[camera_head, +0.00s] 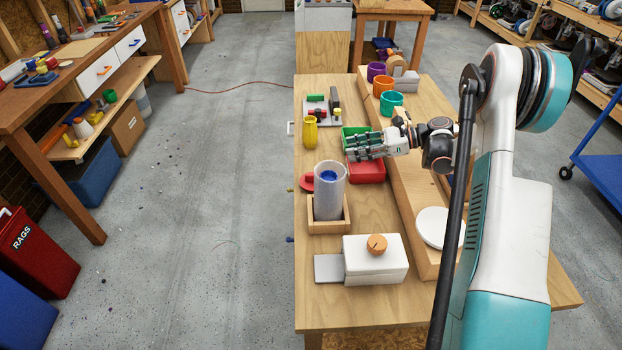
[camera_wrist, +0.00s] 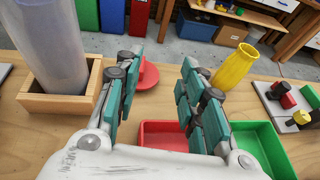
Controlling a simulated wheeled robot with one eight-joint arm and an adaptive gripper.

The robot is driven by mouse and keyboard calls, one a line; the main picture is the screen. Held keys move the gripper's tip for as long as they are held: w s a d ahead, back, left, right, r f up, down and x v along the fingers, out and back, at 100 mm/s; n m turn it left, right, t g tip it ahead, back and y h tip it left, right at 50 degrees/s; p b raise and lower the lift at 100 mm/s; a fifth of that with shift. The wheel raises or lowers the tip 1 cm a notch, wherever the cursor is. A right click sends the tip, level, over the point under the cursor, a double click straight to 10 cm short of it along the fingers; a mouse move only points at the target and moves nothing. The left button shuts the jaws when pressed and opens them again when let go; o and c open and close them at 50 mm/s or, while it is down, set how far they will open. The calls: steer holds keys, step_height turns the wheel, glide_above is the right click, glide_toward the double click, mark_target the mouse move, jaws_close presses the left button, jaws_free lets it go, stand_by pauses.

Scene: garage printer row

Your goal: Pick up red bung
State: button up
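The red bung (camera_head: 307,182) lies on the wooden table beside the clear cylinder, near the table's left edge. In the wrist view the red bung (camera_wrist: 149,74) shows as a round red disc with a raised part, just beyond the left finger, which hides some of it. My gripper (camera_head: 350,147) hangs over the red and green trays, up and to the right of the bung in the head view. In the wrist view my gripper (camera_wrist: 162,60) is open, with nothing between its teal fingers.
The clear cylinder (camera_head: 329,188) stands in a wooden holder (camera_head: 328,227) close to the bung. A yellow vase (camera_head: 310,133), a red tray (camera_head: 367,172) and a green tray (camera_head: 352,131) are nearby. A white box with an orange knob (camera_head: 376,244) stands at the front.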

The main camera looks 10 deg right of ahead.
step_height(320, 180, down, 4)
steer(key=s+g, duration=0.1)
steer(key=s, duration=0.1)
steer(key=b, duration=0.2)
glide_toward(306, 181)
steer(key=shift+n, duration=0.4)
steer(key=shift+w+a+f+b, duration=0.1)
steer(key=shift+w+a+b, duration=0.25)
steer(key=shift+a, duration=0.4)
steer(key=shift+w+a+f+b, duration=0.1)
steer(key=shift+w+a+b, duration=0.3)
steer(key=shift+a, duration=0.35)
steer(key=shift+w+a+f+b, duration=0.1)
steer(key=shift+w+a+b, duration=0.25)
steer(key=shift+a, duration=0.35)
steer(key=shift+r, duration=0.1)
jaws_close()
